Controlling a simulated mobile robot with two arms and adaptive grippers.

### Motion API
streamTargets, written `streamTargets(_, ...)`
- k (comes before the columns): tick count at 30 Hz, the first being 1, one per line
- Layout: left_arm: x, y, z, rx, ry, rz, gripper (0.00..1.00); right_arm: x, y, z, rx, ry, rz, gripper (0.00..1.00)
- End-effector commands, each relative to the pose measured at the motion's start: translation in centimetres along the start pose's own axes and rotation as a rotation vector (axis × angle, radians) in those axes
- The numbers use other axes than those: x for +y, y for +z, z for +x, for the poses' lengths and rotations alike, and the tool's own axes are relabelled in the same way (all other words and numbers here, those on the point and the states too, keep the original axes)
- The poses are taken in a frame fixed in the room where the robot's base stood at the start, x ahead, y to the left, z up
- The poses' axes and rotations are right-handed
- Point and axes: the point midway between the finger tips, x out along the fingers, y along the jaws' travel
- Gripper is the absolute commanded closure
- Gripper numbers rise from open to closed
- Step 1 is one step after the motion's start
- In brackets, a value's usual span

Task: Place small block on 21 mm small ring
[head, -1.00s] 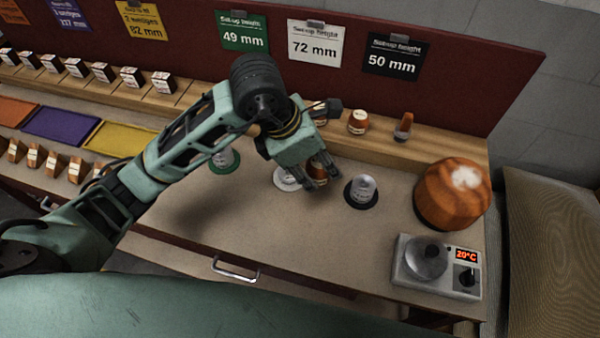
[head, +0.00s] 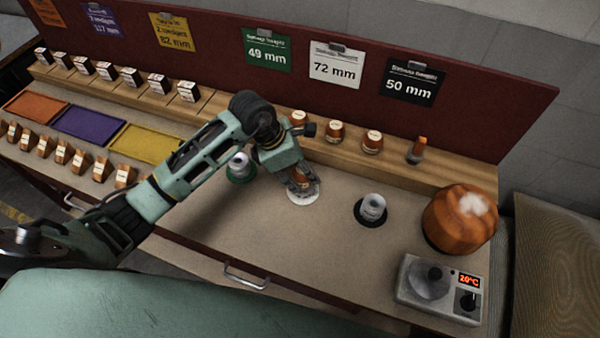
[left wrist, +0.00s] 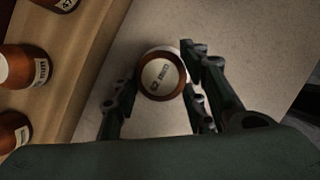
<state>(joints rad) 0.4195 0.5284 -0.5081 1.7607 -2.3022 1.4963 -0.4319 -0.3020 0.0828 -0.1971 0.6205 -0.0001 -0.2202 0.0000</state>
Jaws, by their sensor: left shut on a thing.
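My left gripper (head: 304,190) is shut on a small brown wooden block (left wrist: 162,76) with a round pale label on top; its mm number is hard to read. The fingers stand on both sides of the block in the left wrist view. In the head view the block is over the white round base (head: 302,197), and a white rim shows behind it in the wrist view. I cannot tell whether it rests there. A green base (head: 238,178) with a grey cylinder stands left, and a black base (head: 358,213) with a grey cylinder (head: 373,207) right. No 21 mm marking is readable. My right gripper is not in view.
Brown blocks (head: 372,141) and a pointed tool (head: 416,150) stand on the wooden ledge behind. A large wooden form (head: 460,220) and a heater reading 20°C (head: 440,288) are at right. Coloured trays lie at left. The front table is clear.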

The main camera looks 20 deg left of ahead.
Motion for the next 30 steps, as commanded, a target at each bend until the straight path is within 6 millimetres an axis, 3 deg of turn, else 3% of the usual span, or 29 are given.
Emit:
streamTargets(5,-0.1,-0.8,2.0,-0.001,-0.002,-0.001,0.87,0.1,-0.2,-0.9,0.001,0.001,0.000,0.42)
streamTargets(15,0.0,-1.0,2.5,0.000,0.000,0.001,0.87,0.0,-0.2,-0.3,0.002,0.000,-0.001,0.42)
streamTargets(16,0.0,-0.9,2.3,0.000,0.000,0.001,0.58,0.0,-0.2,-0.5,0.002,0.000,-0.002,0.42)
streamTargets(22,-0.1,-0.9,2.3,0.000,0.000,0.000,0.42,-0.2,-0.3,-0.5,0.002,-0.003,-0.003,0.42)
streamTargets(30,-0.1,-0.9,2.2,0.000,-0.001,0.000,0.42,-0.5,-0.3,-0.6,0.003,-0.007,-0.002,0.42)
